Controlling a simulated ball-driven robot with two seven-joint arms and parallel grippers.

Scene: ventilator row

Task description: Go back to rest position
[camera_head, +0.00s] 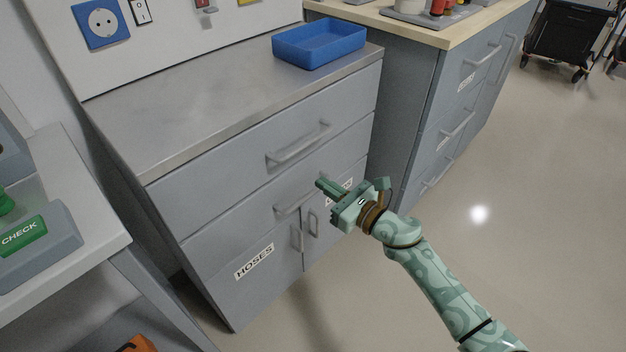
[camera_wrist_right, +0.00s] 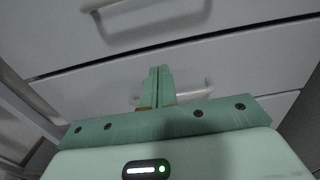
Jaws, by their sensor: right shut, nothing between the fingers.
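My right gripper (camera_head: 322,186) is in front of the grey drawer cabinet (camera_head: 215,212) in the head view, at about the height of its second drawer. In the right wrist view its two green fingers (camera_wrist_right: 157,86) are together and empty. Behind them show grey drawer fronts (camera_wrist_right: 245,62) and a drawer handle (camera_wrist_right: 190,94), which the fingers partly cover. I cannot tell from these views how far the fingertips are from the cabinet. The cabinet's drawers and its lower doors look closed. My left gripper is not in view.
A blue tray (camera_head: 320,46) stands on the cabinet's metal top. A second cabinet (camera_head: 405,110) with a wooden top stands to the right. A grey table (camera_head: 95,255) with a green CHECK device (camera_head: 22,238) is at the left. Open floor (camera_head: 520,200) lies to the right.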

